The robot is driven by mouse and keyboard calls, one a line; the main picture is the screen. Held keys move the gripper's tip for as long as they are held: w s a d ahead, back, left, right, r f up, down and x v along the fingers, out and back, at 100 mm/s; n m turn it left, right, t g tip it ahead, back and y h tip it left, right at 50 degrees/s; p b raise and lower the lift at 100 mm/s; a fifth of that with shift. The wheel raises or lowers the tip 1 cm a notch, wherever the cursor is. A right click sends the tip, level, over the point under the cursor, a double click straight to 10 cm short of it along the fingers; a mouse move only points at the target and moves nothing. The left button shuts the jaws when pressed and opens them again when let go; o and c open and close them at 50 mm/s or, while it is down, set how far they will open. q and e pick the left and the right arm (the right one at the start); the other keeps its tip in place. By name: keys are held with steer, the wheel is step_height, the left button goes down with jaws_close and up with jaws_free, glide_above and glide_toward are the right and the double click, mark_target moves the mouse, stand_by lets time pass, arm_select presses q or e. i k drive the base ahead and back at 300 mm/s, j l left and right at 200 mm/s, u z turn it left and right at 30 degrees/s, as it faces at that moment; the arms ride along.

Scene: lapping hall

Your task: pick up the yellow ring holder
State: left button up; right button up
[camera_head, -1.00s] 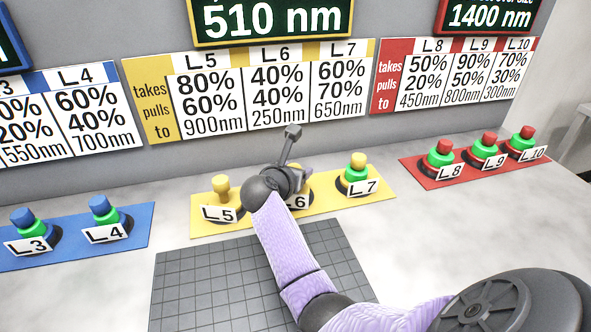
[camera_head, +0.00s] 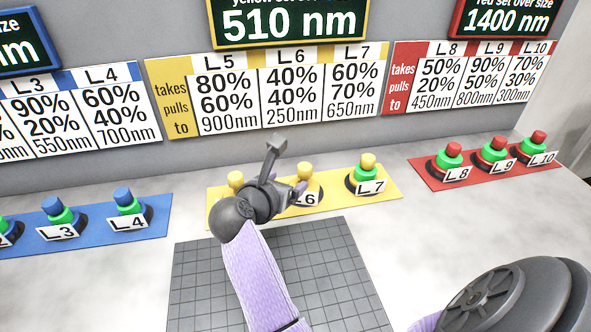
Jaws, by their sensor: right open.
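Three yellow-topped holders stand in a row on a yellow strip (camera_head: 390,186). The L7 holder (camera_head: 368,162) is in clear view, with a green ring under its yellow top. The L6 holder (camera_head: 305,171) is partly hidden by my right gripper (camera_head: 287,166); its yellow top and part of its label show. My left gripper is out of view.
A grey tiled mat (camera_head: 340,270) lies in front of the yellow strip. A blue strip (camera_head: 155,215) with blue-topped holders is at left, a red strip (camera_head: 425,172) with red-topped ones at right. Sign boards (camera_head: 290,95) line the wall behind. Pale tabletop is clear between strips.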

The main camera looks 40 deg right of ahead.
mark_target(364, 180)
steer(key=z, duration=1.8)
